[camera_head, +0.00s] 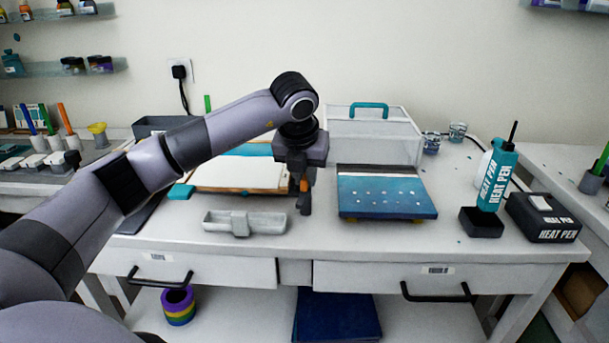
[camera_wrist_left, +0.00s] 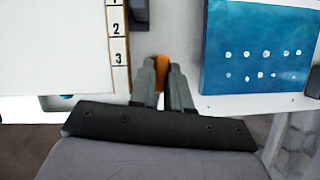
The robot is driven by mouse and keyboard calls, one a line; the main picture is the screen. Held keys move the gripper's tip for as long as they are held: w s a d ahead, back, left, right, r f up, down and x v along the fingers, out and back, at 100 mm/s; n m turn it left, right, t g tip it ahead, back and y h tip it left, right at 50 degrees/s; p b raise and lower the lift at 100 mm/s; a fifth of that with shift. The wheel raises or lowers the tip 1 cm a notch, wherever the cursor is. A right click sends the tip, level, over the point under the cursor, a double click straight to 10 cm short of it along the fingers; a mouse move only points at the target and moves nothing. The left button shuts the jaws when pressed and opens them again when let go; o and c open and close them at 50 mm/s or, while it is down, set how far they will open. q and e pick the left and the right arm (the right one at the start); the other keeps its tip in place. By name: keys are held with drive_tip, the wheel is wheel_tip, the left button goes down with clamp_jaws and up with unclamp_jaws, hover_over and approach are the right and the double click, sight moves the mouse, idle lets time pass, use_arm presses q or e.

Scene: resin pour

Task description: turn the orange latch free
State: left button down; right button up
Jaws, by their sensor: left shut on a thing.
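The orange latch (camera_wrist_left: 160,70) shows as a small upright piece between my left gripper's fingertips in the left wrist view. In the head view a little orange (camera_head: 304,185) shows at the fingers. My left gripper (camera_head: 303,195) points down at the table and is shut on the latch, which is mostly hidden by the fingers. It stands in the gap between a pale board (camera_head: 240,174) with a wooden edge on the left and a blue dotted panel (camera_head: 387,194) on the right. My right gripper is not in view.
A grey tray (camera_head: 270,222) lies front left of the gripper. A clear box with a teal handle (camera_head: 372,128) stands behind the blue panel. A heat pen (camera_head: 497,177) stands at right beside its black box (camera_head: 543,218). The table's front strip is clear.

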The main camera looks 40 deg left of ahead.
sight(305, 198)
use_arm(q)
drive_tip(key=shift+d+f+n+y, duration=0.1)
drive_tip(key=shift+f+n+y, duration=0.1)
drive_tip(key=shift+n, duration=0.3)
drive_tip(key=shift+f+n+y, duration=0.1)
drive_tip(key=shift+n+y, duration=0.1)
drive_tip(key=shift+n, duration=0.3)
drive_tip(key=shift+s+g, duration=0.1)
drive_tip(key=shift+g, duration=0.2)
drive_tip(key=c, duration=1.1)
unclamp_jaws()
drive_tip(key=shift+r, duration=0.15)
drive_tip(key=shift+r, duration=0.1)
drive_tip(key=shift+r, duration=0.3)
drive_tip(key=v, duration=0.6)
drive_tip(key=shift+s+d+r+b, duration=0.1)
drive_tip(key=shift+s+b, duration=0.05)
drive_tip(key=shift+b, duration=0.25)
